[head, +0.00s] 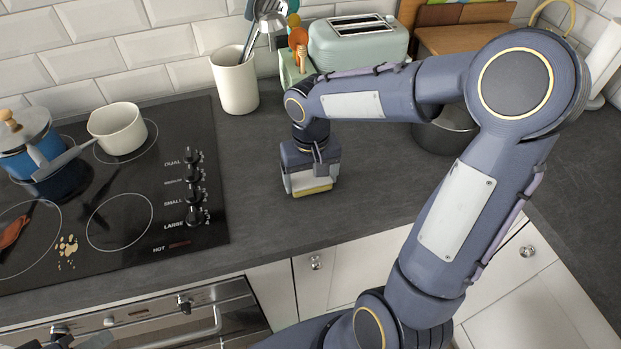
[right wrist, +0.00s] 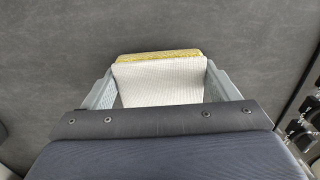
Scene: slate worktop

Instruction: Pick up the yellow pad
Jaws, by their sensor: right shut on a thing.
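The yellow pad (head: 312,189) is a small block with a pale, off-white face and a yellow layer. My right gripper (head: 311,184) points down over the worktop and is shut on it. In the right wrist view the pad (right wrist: 158,80) sits between the two grey fingers, its yellow edge (right wrist: 158,57) at the far side. I cannot tell whether the pad touches the worktop.
A black hob (head: 185,235) with knobs lies left, bearing a white saucepan (head: 118,128) and a blue pot (head: 38,150). A utensil crock (head: 235,82), a toaster (head: 357,42) and a dark bowl (head: 445,133) stand behind. The slate worktop (head: 262,215) around the pad is clear.

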